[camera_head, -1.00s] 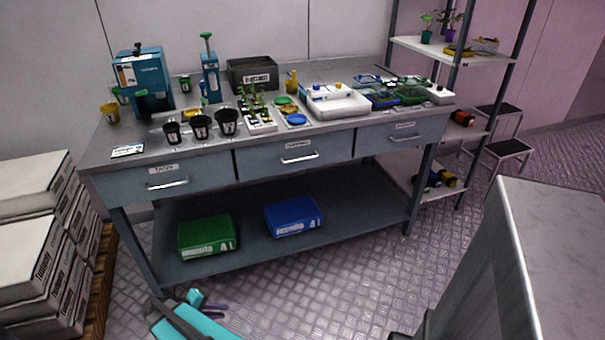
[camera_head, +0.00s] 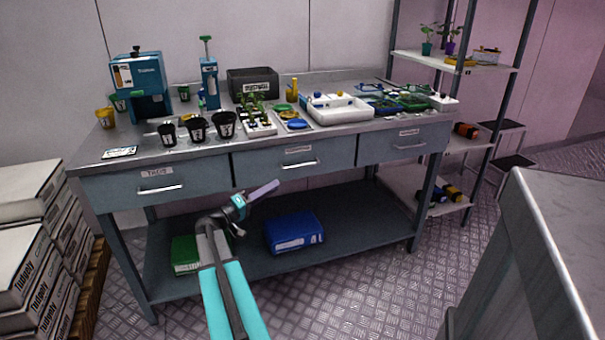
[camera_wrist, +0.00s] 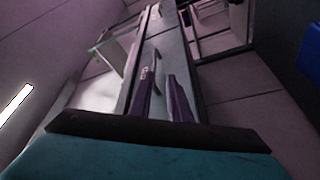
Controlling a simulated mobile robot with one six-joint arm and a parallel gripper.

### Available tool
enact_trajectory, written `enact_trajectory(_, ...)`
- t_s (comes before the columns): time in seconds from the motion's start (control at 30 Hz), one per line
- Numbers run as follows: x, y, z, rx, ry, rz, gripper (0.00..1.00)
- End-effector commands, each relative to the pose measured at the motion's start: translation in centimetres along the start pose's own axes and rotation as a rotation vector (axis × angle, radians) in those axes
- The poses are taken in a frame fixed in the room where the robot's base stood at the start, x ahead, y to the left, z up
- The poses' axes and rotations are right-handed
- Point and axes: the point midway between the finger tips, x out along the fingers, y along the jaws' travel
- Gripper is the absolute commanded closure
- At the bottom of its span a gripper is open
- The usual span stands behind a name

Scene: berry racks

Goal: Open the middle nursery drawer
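The middle nursery drawer (camera_head: 262,171) is a grey-blue front under the workbench top, with a silver bar handle (camera_head: 300,165) and a small label above it. It sits flush with the bench, shut. My gripper (camera_head: 266,189), with purple fingers, is in front of and below this drawer, left of its handle and apart from it in the head view. In the wrist view the two fingers (camera_wrist: 162,90) stand apart with a gap and nothing held. A drawer front with a handle (camera_wrist: 158,66) shows tilted beyond the fingers; which drawer is hard to tell.
The left drawer (camera_head: 120,186) and right drawer (camera_head: 430,143) are shut. Pots and trays crowd the bench top (camera_head: 255,150). Stacked boxes (camera_head: 30,262) stand left; a grey counter (camera_head: 560,240) stands right.

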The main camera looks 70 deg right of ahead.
Motion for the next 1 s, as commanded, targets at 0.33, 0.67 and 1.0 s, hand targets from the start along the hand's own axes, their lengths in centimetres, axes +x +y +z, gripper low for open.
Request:
enact_trajectory(0.33, 1.1, 1.0, -0.5, 0.015, 0.01, 0.036, 0.83)
enact_trajectory(0.67, 1.8, 0.9, -0.4, 0.014, 0.009, 0.036, 0.83)
enact_trajectory(1.0, 5.7, 1.1, -0.5, 0.014, 0.008, 0.037, 0.83)
